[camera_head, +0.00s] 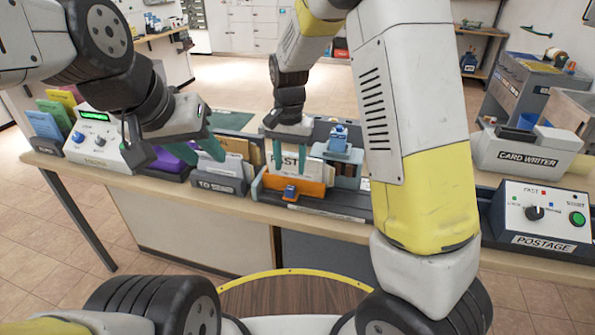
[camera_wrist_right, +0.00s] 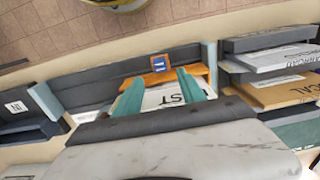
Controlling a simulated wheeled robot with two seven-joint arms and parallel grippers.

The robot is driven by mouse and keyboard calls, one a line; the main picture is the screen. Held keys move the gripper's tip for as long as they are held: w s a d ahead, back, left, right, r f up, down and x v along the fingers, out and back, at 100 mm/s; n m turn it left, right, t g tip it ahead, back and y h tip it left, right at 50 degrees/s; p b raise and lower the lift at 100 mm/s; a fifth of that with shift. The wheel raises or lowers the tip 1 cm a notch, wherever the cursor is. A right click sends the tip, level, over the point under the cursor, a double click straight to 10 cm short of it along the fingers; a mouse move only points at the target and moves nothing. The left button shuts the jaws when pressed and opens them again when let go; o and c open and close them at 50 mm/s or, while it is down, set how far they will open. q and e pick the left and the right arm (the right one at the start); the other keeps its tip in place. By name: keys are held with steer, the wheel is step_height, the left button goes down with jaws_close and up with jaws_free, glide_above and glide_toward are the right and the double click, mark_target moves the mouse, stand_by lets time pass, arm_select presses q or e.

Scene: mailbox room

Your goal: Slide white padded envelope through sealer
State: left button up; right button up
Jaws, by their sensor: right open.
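A white item with large dark lettering ending in "ST" (camera_head: 288,161) stands upright behind a low orange front (camera_head: 293,187) with a blue block on it. It also shows in the wrist view (camera_wrist_right: 165,98). I cannot tell for sure whether it is the padded envelope, or which unit is the sealer. My right gripper (camera_head: 290,165) is open above this white item, pointing down, with its teal fingers apart; they show in the wrist view (camera_wrist_right: 160,78) too. Contact is unclear. My left gripper (camera_head: 181,160) is open over the bench, near the purple item and the grey tray.
A grey tray of envelopes (camera_head: 217,183) stands left of the orange front. A white device with a green display (camera_head: 97,138) and coloured folders (camera_head: 50,118) are farther left. The card writer (camera_head: 527,154) and postage box (camera_head: 541,218) are right. My right arm hides part of the bench.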

mark_target(290, 187)
steer(key=shift+f, duration=4)
jaws_close()
